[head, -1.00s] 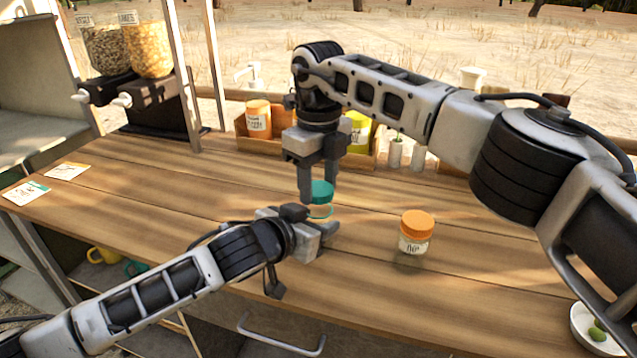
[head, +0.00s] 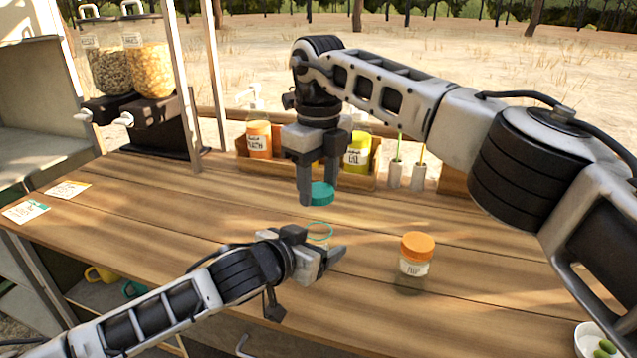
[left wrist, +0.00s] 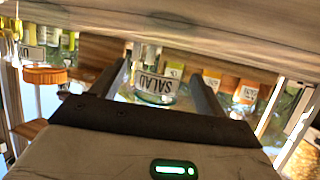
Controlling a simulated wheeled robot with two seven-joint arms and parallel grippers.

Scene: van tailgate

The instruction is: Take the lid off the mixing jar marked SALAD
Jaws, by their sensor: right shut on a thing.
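The clear SALAD jar stands on the counter, its green open rim (head: 319,230) showing in the head view above my left gripper (head: 326,262). In the left wrist view the picture is upside down and the jar's SALAD label (left wrist: 152,86) shows between my left fingers. Those fingers are apart, with a gap beside the jar; contact is not clear. My right gripper (head: 318,191), pointing down, is shut on the teal lid (head: 321,195) and holds it above the jar, clear of the rim. The jar's lower body is hidden by my left gripper in the head view.
An orange-lidded jar (head: 416,254) stands to the right on the wooden counter (head: 190,212). A wooden rack (head: 365,180) with several jars is at the back. Dispensers (head: 148,75) stand at the back left, cards (head: 66,190) at the left. The left middle of the counter is clear.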

